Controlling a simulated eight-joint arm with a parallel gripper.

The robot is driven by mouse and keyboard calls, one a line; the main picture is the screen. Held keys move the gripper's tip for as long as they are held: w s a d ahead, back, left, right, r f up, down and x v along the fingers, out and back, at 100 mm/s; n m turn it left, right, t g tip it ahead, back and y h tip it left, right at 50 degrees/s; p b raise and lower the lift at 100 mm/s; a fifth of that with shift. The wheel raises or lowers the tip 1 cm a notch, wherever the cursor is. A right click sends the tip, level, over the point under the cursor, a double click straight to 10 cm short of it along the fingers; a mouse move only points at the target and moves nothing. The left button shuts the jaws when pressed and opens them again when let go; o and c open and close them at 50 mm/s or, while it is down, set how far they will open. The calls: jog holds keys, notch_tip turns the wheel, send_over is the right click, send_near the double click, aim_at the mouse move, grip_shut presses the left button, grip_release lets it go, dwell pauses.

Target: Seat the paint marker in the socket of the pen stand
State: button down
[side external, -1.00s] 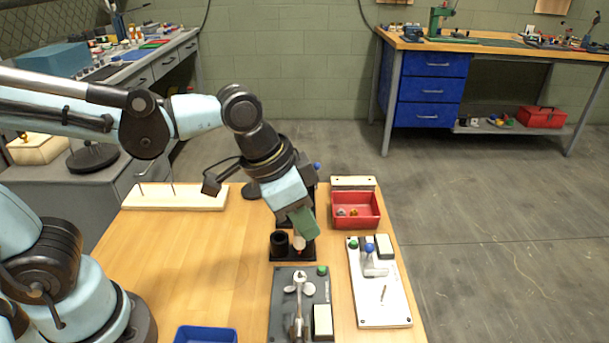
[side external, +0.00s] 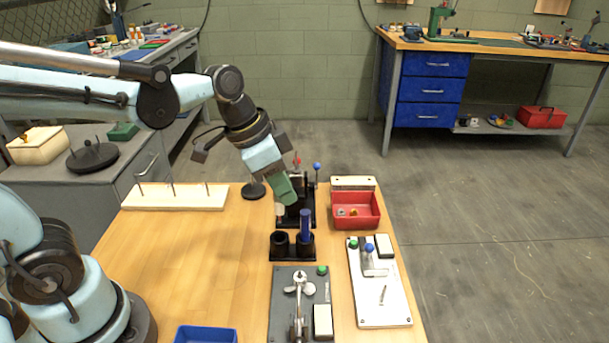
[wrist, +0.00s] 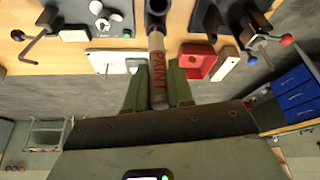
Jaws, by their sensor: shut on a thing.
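The paint marker (wrist: 157,68), a pale tube with red "PAINT" lettering, is between the green fingers of my gripper (wrist: 158,92) in the wrist view. In the side view my gripper (side external: 283,192) is shut on it, above and behind the pen stand, and the marker's pale end (side external: 280,211) shows below the fingers. The black pen stand (side external: 292,255) has two round sockets. The left socket (side external: 281,240) looks empty; a blue upright pen-like thing (side external: 306,224) stands in the right one. A dark socket rim (wrist: 157,6) shows beyond the marker in the wrist view.
A fixture with red and blue knobs (side external: 317,168) stands just behind the gripper. A red bin (side external: 372,222) and a white plate with a blue-knobbed latch (side external: 400,300) are to the right. A grey clamp plate (side external: 283,320) and blue tray (side external: 206,334) are in front.

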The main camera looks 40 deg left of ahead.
jog(key=shift+w+a+f, duration=0.1)
jog(key=shift+a+f, duration=0.1)
jog(key=shift+f, duration=0.8)
jog(key=shift+a+f, duration=0.15)
jog(key=shift+f, duration=0.85)
jog(key=shift+f, duration=2)
dwell(0.4)
jog(key=shift+f, duration=0.3)
jog(key=shift+f, duration=0.25)
dwell(0.4)
jog(key=c, duration=0.9)
grip_release()
jog(key=shift+r, duration=0.1)
